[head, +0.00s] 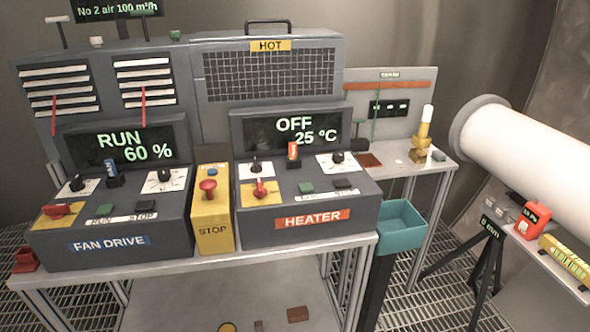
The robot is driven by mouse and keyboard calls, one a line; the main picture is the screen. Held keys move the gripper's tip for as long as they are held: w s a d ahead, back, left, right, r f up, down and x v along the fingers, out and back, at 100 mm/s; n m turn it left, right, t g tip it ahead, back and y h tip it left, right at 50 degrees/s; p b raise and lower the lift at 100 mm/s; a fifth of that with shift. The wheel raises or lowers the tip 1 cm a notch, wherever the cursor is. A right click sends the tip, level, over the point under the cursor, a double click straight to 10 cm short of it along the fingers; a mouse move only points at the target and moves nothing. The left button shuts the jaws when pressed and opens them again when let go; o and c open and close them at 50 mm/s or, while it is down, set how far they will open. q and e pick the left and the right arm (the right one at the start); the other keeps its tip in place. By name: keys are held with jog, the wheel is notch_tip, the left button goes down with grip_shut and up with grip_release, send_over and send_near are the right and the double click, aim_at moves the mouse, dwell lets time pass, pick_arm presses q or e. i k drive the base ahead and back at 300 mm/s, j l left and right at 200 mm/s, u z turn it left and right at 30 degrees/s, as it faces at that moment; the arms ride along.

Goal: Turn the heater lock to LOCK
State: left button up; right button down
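The grey HEATER box (350,205) stands at the right of the bench, its display (292,130) reading OFF 25 °C. On its sloped top, a red rotary handle (260,190) sits upright on a yellow plate. An orange-tagged piece on a dark base (293,152) stands behind, between two black knobs, one at the left (255,166) and one on a white dial (337,158). No LOCK lettering is readable, so I cannot tell which of these is the lock. Neither of my grippers is in view.
The FAN DRIVE box (160,225), display RUN 60 %, stands at left with a blue-tagged piece (110,168). A yellow STOP box (212,215) with a red button stands between. A teal bin (400,235) hangs right. A white pipe (530,145) lies further right.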

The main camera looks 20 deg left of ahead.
aim_at(256, 168)
jog(key=i+j, duration=0.1)
jog(key=j, duration=0.3)
jog(key=i+j, duration=0.15)
jog(key=j, duration=0.2)
jog(key=i+j+z, duration=0.1)
jog(key=j, duration=0.3)
